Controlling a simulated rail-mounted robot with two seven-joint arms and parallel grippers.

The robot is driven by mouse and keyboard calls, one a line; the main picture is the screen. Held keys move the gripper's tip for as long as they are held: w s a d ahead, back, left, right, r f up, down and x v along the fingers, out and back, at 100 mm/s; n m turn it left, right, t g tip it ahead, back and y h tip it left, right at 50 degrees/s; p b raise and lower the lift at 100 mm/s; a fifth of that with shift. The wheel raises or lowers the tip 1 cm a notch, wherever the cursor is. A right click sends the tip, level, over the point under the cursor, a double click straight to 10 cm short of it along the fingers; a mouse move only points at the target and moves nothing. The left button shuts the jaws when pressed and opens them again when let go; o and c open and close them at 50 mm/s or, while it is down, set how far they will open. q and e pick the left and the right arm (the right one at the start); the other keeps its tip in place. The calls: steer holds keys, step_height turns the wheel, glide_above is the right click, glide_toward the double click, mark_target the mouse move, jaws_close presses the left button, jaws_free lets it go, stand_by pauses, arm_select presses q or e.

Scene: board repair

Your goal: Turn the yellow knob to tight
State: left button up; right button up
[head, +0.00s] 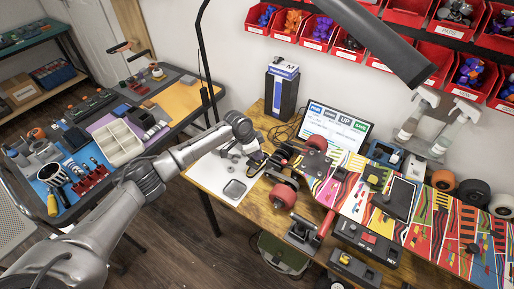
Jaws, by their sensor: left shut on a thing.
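My left gripper (256,165) reaches in over the white sheet on the wooden bench. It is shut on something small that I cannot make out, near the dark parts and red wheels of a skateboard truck. The colourful skateboard deck (345,190) lies to the right of it, with red wheels (283,196) at its near left end. My right gripper is not in view.
A dark upright box (281,92) and a tilted screen (337,126) stand behind. Spray bottles (414,118) and spare wheels (474,192) are at the right. Red bins (324,30) hang above. A lamp arm (375,40) crosses overhead. A cluttered side table (105,125) stands left.

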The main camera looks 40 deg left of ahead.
arm_select(q)
steer(key=o, duration=0.9)
steer(key=p+v, duration=0.1)
steer(key=v, duration=1.2)
steer(key=shift+s+r+p, duration=0.2)
steer(key=shift+r+p, duration=0.1)
